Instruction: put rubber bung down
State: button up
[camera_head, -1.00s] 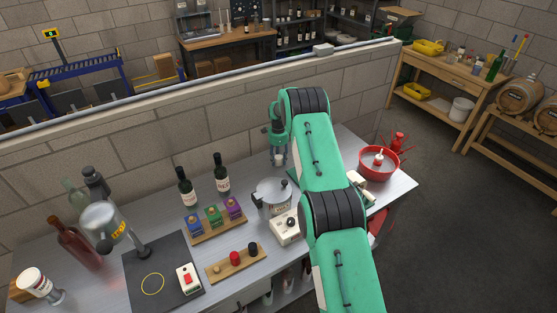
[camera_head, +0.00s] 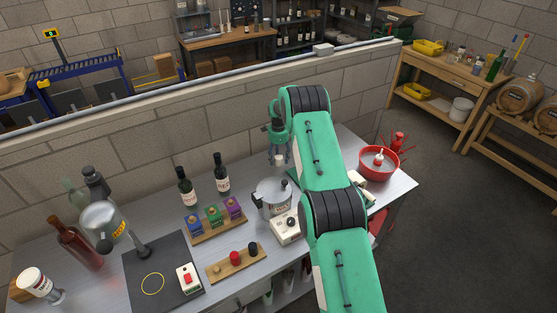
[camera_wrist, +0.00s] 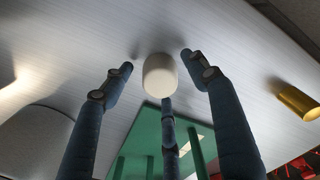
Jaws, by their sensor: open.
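The white rubber bung (camera_wrist: 160,74) appears to stand on the metal bench top (camera_wrist: 80,62), between the spread fingers of my gripper (camera_wrist: 157,80). Gaps show between the bung and the left and right fingers. A third finger reaches up just below it in the picture, and I cannot tell if it touches. In the head view my gripper (camera_head: 279,148) points down near the back wall, behind the silver pot, with the pale bung (camera_head: 280,160) at its fingertips.
A green holder (camera_wrist: 150,138) and a gold cylinder (camera_wrist: 297,103) are close by. The silver pot (camera_head: 272,196) stands in front, two dark bottles (camera_head: 221,172) to the left, and a red bowl (camera_head: 379,163) to the right. The low wall (camera_head: 230,125) is behind.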

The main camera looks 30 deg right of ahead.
aim_at(278, 157)
notch_tip(278, 157, up, 11)
dwell(0.5)
dwell(0.4)
